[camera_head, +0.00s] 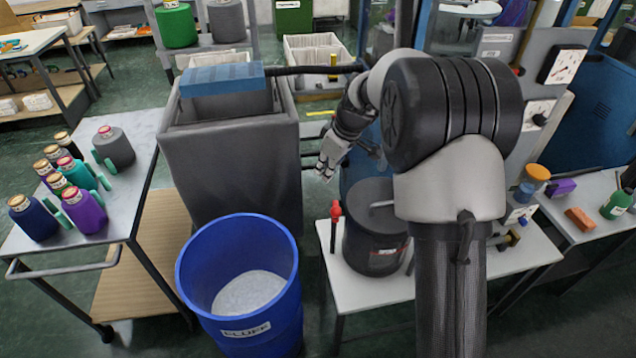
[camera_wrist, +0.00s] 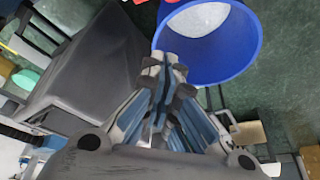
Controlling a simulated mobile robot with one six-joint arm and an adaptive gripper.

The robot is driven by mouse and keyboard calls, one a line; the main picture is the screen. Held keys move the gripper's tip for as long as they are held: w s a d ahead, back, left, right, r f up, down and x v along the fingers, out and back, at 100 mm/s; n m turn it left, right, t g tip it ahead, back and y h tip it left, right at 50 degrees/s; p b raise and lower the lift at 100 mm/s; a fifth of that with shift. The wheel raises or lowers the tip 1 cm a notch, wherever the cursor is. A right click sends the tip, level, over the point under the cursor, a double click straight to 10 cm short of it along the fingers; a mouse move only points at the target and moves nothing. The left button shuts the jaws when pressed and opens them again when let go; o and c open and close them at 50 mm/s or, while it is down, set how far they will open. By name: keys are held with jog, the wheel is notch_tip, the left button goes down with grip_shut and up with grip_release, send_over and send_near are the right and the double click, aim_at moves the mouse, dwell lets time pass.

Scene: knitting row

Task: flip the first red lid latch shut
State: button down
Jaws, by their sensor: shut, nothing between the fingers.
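A red latch (camera_head: 336,212) stands upright at the left side of a black lidded canister (camera_head: 374,258) on the white table, in the head view. The canister's right side is partly hidden by my arm. My gripper (camera_head: 325,172) hangs above and behind the latch, apart from it, pointing down and left. In the wrist view my gripper (camera_wrist: 165,62) has its fingers together and holds nothing. A small red patch (camera_wrist: 143,2) shows at the wrist view's top edge; I cannot tell whether it is the latch.
A blue fluff bin (camera_head: 240,285) stands left of the white table (camera_head: 400,306); it also shows in the wrist view (camera_wrist: 243,48). A tall grey bin (camera_head: 240,165) stands behind it. A cart (camera_head: 125,175) with several yarn cones is at left. A machine rises at right.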

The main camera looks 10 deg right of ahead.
aim_at(335, 207)
jog(key=shift+w+f, duration=0.15)
jog(key=b+x, duration=0.3)
jog(key=x, duration=0.7)
jog(key=s+d, duration=0.2)
jog(key=s, duration=0.1)
jog(key=shift+d+f+b, duration=0.3)
jog(key=shift+d+f, duration=0.05)
jog(key=shift+d, duration=0.05)
jog(key=shift+s+d, duration=0.1)
jog(key=shift+d, duration=0.1)
jog(key=shift+a+n+b, duration=0.1)
jog(key=shift+n+b, duration=0.2)
jog(key=shift+n, duration=0.1)
